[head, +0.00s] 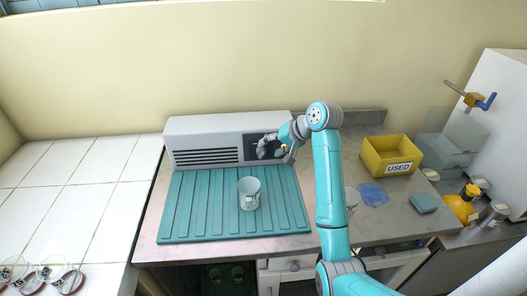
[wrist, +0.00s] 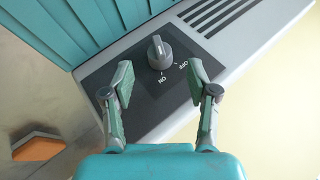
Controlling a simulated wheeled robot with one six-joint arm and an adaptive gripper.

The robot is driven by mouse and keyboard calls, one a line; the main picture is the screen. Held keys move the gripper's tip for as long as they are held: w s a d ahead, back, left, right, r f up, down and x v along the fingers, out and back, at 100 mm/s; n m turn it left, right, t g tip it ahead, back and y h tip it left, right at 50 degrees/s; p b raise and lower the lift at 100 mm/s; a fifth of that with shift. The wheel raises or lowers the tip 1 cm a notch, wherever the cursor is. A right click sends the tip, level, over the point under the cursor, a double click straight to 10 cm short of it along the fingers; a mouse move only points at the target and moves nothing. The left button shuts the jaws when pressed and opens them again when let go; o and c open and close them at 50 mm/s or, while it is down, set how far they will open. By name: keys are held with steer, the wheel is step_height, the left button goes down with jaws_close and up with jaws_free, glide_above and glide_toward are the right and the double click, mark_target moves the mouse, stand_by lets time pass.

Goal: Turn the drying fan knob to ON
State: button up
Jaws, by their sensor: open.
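The drying fan knob (wrist: 159,52) is a grey round dial with a raised grip on a dark panel (wrist: 110,90). The panel carries the printed words OFF and ON; in the wrist view OFF is to the right of the knob and ON is below it. My gripper (wrist: 161,72) is open, its two fingers apart on either side of the ON and OFF labels, with the knob just beyond the fingertips. In the head view my gripper (head: 271,147) is in front of the panel of the white fan unit (head: 205,128) and hides the knob.
A teal ribbed drying mat (head: 205,205) lies before the fan unit with a whitish cup (head: 249,195) on it. To the right are a yellow bin (head: 388,155) marked USED, a blue translucent item (head: 373,194) and a teal block (head: 423,203). White tiles (head: 70,190) lie left.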

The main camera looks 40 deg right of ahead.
mark_target(265, 152)
steer(key=shift+x, duration=2.3)
jaws_close()
steer(key=shift+d+f+t+y, duration=0.1)
steer(key=shift+t+y, duration=0.3)
steer(key=shift+m+t+y, duration=0.3)
steer(key=shift+t+y, duration=0.1)
jaws_free()
